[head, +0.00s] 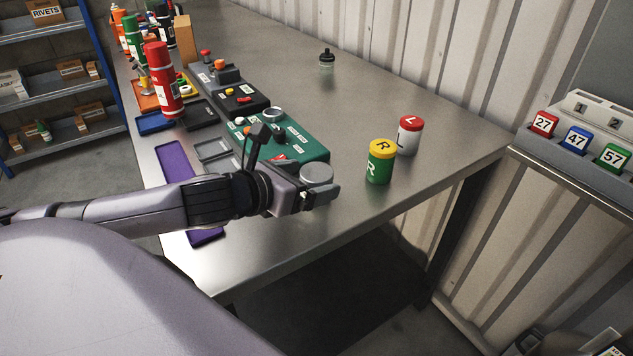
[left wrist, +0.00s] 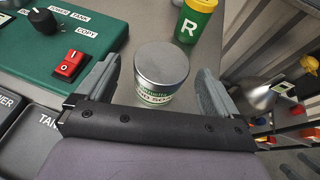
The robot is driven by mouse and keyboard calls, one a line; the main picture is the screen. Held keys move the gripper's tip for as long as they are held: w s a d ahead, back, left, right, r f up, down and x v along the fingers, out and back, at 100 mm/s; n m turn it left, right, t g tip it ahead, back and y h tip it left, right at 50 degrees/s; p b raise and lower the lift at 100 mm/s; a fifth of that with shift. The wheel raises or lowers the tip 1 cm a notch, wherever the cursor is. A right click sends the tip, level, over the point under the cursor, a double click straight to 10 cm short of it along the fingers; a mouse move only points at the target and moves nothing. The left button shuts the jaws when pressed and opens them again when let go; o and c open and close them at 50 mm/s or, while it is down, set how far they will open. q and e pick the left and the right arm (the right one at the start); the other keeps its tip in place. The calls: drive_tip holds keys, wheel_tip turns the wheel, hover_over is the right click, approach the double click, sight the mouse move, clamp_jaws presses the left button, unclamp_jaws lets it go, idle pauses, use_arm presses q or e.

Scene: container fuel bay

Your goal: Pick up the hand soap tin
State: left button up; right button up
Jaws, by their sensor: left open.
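The hand soap tin (left wrist: 160,80) is a short round tin with a plain grey metal lid and a pale, green-lettered label. It stands upright on the metal workbench (head: 345,110). In the head view its lid (head: 316,172) shows just beyond my left gripper (head: 318,194), which hides much of its side. In the left wrist view my left gripper (left wrist: 160,88) is open, with one finger on each side of the tin. Gaps show between the fingers and the tin. My right gripper is in neither view.
A green control box (head: 300,142) with knobs and a red switch stands close left of the tin. A green tin with a yellow lid (head: 380,165) and a white tin with a red lid (head: 409,137) stand to the right. A dark-capped bottle (head: 327,62) stands farther back.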

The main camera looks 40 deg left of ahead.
use_arm(q)
drive_tip(key=shift+x, duration=1.4)
drive_tip(key=shift+d, duration=0.1)
drive_tip(key=shift+c, duration=0.2)
drive_tip(key=c, duration=1)
drive_tip(key=shift+r, duration=0.1)
drive_tip(key=shift+c, duration=0.5)
